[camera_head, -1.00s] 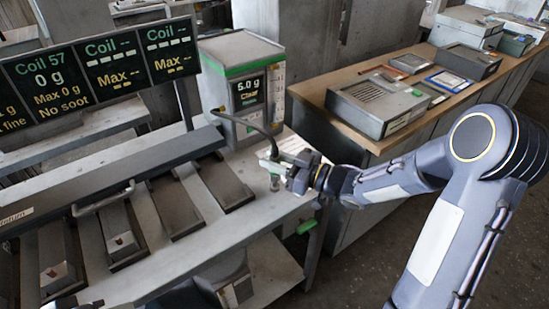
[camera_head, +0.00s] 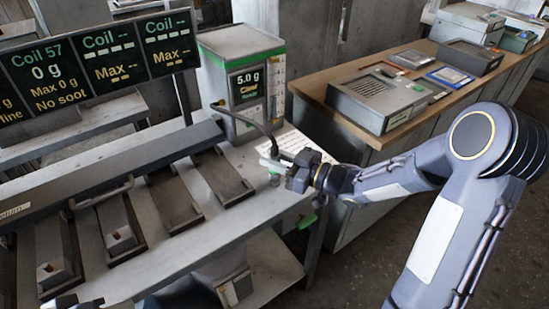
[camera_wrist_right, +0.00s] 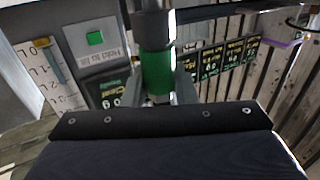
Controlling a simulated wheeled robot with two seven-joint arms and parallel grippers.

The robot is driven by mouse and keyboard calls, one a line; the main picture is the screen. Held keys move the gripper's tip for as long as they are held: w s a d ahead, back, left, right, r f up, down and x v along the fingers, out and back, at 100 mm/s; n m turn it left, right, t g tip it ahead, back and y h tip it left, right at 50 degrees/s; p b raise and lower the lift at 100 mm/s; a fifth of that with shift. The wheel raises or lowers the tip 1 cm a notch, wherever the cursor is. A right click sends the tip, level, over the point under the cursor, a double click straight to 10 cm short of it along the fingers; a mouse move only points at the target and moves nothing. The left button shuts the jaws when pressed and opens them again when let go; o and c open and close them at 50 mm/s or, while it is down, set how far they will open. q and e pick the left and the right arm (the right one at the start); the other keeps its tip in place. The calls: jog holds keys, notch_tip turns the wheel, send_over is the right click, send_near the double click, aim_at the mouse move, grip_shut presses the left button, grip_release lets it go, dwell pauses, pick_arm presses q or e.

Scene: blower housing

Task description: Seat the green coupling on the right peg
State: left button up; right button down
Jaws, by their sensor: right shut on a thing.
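The green coupling (camera_wrist_right: 156,72) is between the fingers of my right gripper in the right wrist view, with a dark grey cylindrical part above it. In the head view my right gripper (camera_head: 275,167) is shut on it at the right end of the metal bench.
The grey dispenser box (camera_head: 240,75), with a green-edged top and a 5.0 g display, stands behind the gripper. Dark trays (camera_head: 222,180) line the metal bench. A wooden counter (camera_head: 315,88) with instruments stands at the right. A white sheet lies near the gripper.

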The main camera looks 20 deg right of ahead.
jog(key=shift+f+b, duration=0.55)
jog(key=shift+f, duration=0.1)
jog(key=c, duration=1.1)
grip_release()
jog(key=shift+d, duration=0.1)
jog(key=v, duration=0.7)
jog(key=shift+s+d, duration=0.2)
jog(key=shift+s, duration=0.1)
jog(key=shift+r, duration=0.1)
